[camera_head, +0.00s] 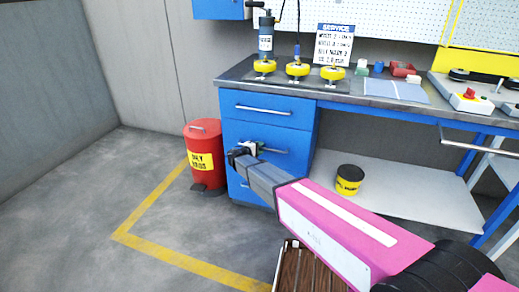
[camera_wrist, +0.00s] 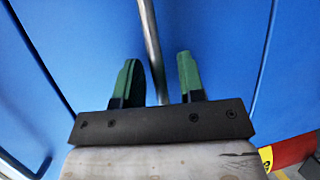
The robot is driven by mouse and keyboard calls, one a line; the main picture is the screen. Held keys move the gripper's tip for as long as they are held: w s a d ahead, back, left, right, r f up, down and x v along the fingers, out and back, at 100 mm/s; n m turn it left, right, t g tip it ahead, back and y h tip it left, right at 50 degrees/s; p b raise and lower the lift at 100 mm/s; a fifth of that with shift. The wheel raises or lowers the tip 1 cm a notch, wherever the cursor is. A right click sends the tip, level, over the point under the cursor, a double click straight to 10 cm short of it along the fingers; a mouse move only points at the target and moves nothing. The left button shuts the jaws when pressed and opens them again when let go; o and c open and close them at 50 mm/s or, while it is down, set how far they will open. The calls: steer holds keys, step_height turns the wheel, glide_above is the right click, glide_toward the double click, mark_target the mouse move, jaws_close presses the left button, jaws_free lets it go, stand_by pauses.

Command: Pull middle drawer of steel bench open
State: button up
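The steel bench (camera_head: 225,84) has a blue drawer unit under its left end. The middle drawer (camera_head: 298,151) looks closed, its front level with the top drawer (camera_head: 240,98). My gripper (camera_head: 241,151) is at the left part of the middle drawer's bar handle (camera_head: 272,150). In the wrist view, the green fingers of my gripper (camera_wrist: 159,78) stand apart, one on each side of the metal handle (camera_wrist: 152,45). Gaps show between the handle and both fingers. My arm hides much of the bottom drawer.
A red bin (camera_head: 201,145) stands on the floor left of the drawers. A black and yellow tub (camera_head: 348,181) sits on the lower shelf (camera_head: 400,197) to the right. Open floor lies in front, left of my arm.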

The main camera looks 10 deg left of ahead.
jaws_close()
steer(key=s+a, duration=0.3)
steer(key=s, duration=3.3)
steer(key=shift+s, duration=0.35)
jaws_free()
steer(key=v, duration=1)
steer(key=shift+s+a, duration=0.2)
steer(key=shift+s, duration=0.1)
